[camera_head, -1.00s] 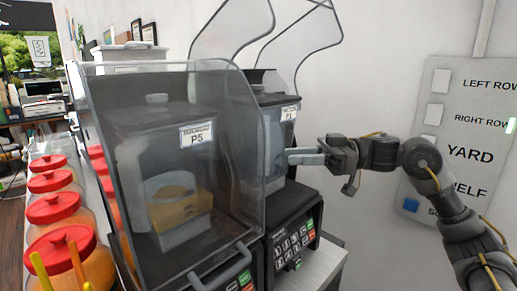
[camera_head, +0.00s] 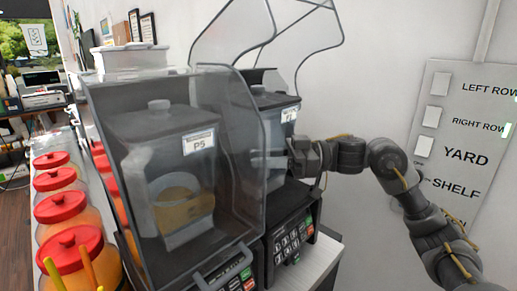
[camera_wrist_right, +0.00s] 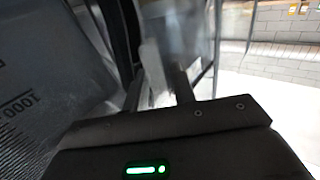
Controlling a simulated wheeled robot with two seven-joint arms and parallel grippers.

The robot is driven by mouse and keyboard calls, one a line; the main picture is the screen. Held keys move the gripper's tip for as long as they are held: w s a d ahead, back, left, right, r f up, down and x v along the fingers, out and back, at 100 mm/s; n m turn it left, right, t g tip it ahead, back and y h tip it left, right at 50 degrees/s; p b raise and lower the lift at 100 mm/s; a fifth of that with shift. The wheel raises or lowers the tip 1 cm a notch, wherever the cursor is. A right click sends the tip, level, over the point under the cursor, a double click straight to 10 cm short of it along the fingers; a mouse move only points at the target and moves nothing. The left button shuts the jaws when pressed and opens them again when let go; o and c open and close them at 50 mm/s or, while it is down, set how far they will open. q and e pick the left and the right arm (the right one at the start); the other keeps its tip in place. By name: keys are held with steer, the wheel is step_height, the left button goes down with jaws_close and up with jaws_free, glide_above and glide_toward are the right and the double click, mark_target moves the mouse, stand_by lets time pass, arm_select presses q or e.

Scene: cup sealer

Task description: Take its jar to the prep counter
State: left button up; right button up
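Two blenders stand side by side. The near one has a grey jar (camera_head: 165,130) labelled P5 behind its clear, closed hood, with orange contents. The far one has a grey lidded jar (camera_head: 272,103) with a white label, and its clear hood (camera_head: 285,30) is raised. My right gripper (camera_head: 278,160) is at the right side of the far jar, its fingertips partly behind the near hood. My left gripper is out of view.
Several orange jars with red lids (camera_head: 68,245) line the left. Keypads (camera_head: 292,238) sit on the blender fronts. A wall panel (camera_head: 455,140) with labelled switches is at the right. A little bare counter (camera_head: 318,262) shows right of the far blender.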

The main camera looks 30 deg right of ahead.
jaws_close()
stand_by(1.2)
steer(key=shift+r, duration=0.15)
